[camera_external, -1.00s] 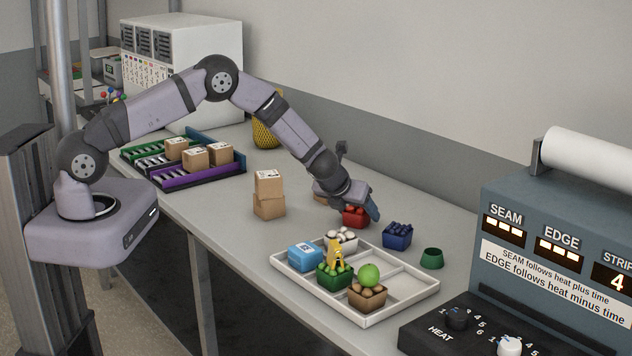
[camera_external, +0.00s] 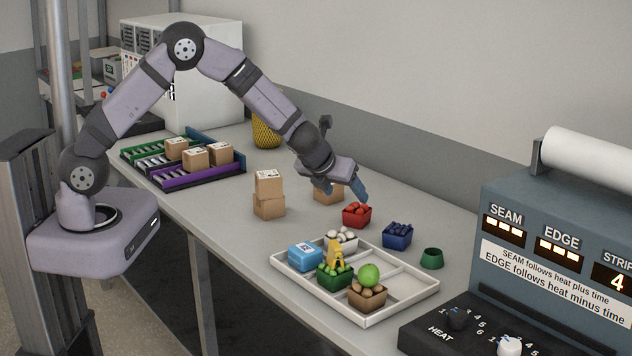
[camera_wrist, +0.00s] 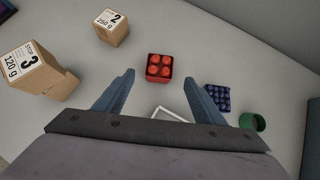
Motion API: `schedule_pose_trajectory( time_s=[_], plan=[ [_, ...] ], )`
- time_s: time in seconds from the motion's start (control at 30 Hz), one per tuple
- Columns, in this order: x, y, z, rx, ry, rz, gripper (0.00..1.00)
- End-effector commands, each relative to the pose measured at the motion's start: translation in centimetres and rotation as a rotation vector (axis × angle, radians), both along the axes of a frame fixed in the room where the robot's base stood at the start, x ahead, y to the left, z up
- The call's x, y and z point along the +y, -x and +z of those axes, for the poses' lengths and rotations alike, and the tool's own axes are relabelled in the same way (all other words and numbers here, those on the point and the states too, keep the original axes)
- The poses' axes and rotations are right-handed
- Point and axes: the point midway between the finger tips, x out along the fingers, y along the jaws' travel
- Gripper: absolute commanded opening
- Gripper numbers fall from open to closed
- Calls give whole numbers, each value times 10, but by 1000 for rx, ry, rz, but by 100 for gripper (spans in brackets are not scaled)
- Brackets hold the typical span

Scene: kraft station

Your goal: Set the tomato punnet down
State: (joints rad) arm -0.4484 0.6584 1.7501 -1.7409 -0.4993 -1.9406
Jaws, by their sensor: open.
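The tomato punnet, a red box with several round red tomatoes (camera_external: 357,215), stands upright on the table behind the white tray. It also shows in the wrist view (camera_wrist: 159,67), ahead of the fingertips and between their lines. My gripper (camera_external: 345,193) is above the punnet and a little to its left, apart from it. In the wrist view my gripper (camera_wrist: 160,85) has its two blue fingers spread wide with nothing between them.
A blue punnet (camera_external: 397,236) and green cup (camera_external: 432,258) stand right of the tomatoes. The white divided tray (camera_external: 400,300) holds several goods in front. Cartons (camera_external: 268,206) are stacked at left, and another carton (camera_external: 328,194) stands behind my gripper. Table between stack and punnet is bare.

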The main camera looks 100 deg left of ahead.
Motion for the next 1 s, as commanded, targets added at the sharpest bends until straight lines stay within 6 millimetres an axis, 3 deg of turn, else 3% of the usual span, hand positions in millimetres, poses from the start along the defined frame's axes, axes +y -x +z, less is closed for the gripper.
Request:
schedule_pose_trajectory(
  time_s=[0.47, 0.57, 0.67, 0.77, 0.87, 1.0],
  plan=[
    [-9, 3, 9, 3, -1, -9, 64],
    [-17, -4, 14, 23, -18, -83, 64],
    [-36, -19, 23, 79, -64, -264, 64],
    [-74, -38, 36, 176, -151, -569, 64],
    [-134, -52, 47, 312, -284, -981, 64],
    [-232, -37, 50, 532, -536, -1630, 64]
  ],
)
